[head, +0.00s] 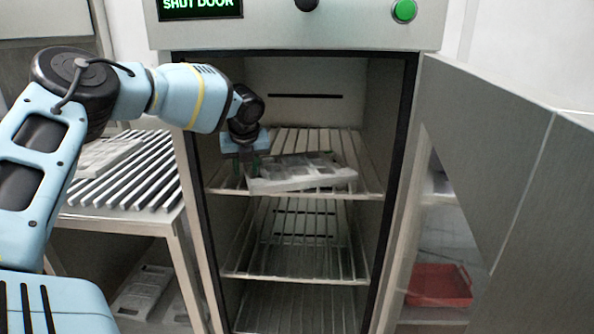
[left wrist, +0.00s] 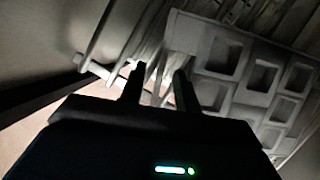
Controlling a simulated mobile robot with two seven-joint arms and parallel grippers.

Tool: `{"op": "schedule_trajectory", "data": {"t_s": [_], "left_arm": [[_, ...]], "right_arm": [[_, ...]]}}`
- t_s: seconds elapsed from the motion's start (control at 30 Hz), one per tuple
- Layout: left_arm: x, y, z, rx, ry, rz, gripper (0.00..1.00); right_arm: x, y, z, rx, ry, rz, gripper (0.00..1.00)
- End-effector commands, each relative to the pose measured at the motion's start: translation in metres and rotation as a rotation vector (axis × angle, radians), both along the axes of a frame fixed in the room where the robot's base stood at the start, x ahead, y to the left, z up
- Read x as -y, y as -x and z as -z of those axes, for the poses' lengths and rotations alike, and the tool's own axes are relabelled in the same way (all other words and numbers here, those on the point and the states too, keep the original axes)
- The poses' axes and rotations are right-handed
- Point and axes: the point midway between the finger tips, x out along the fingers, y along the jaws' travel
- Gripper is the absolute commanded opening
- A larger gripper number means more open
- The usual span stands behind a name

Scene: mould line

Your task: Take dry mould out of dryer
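The mould (head: 305,180), a pale grey slab with several square pockets, lies on the top wire shelf (head: 365,183) of the dryer. In the left wrist view the mould (left wrist: 230,92) fills the right side. My left gripper (head: 247,168) is inside the dryer at the mould's left end, pointing down. In the left wrist view my left gripper (left wrist: 157,80) has its fingers apart, with shelf wires visible between them. One finger overlaps the mould's near corner in view; I cannot tell whether it touches. My right gripper is not in view.
The dryer door (head: 500,150) stands open at the right. The two lower shelves (head: 290,272) look empty. A slatted rack table (head: 150,170) at the left bears another mould (head: 105,155); more lie below it. The dryer display (head: 198,6) reads "SHUT DOOR". A red tray (head: 440,287) sits at lower right.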

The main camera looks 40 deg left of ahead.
Motion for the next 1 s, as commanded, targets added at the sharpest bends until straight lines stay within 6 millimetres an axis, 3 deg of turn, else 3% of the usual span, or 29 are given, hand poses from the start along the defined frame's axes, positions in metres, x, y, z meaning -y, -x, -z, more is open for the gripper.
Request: {"op": "schedule_trajectory", "data": {"t_s": [0.17,0.4,1.0], "left_arm": [[0.0,-0.0001,-0.0002,0.0,0.0,0.0,0.32],[0.0001,0.0001,-0.0003,0.0,0.0,0.0,0.0],[0.0001,-0.0006,-0.0082,0.005,0.0,0.001,0.0]], "right_arm": [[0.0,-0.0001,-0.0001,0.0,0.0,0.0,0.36],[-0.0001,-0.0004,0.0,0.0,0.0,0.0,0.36],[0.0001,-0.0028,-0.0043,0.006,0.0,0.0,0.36]]}}
